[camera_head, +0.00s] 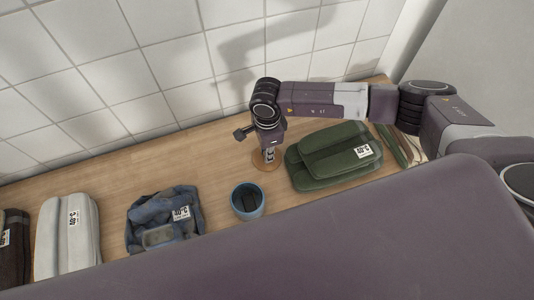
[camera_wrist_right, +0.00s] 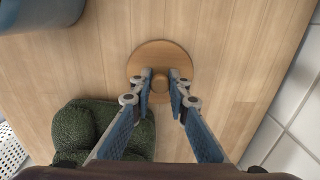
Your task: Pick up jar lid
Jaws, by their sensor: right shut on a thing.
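The jar lid (camera_wrist_right: 158,50) is a round wooden disc with a small knob in its middle. In the head view the lid (camera_head: 258,160) shows partly under my right gripper, on or very close to the wooden counter (camera_head: 215,160). My right gripper (camera_head: 268,153) points down over it. In the right wrist view the fingers of my right gripper (camera_wrist_right: 160,80) are closed on either side of the knob. I cannot tell whether the lid is clear of the counter. My left gripper is not in view.
A blue cup (camera_head: 248,213) stands left of the lid and green folded cloth (camera_head: 315,170) lies right of it. Blue crumpled cloth (camera_head: 145,212), pale folded cloth (camera_head: 55,240) and dark cloth (camera_head: 13,265) lie further left. A tiled wall (camera_head: 165,50) stands behind.

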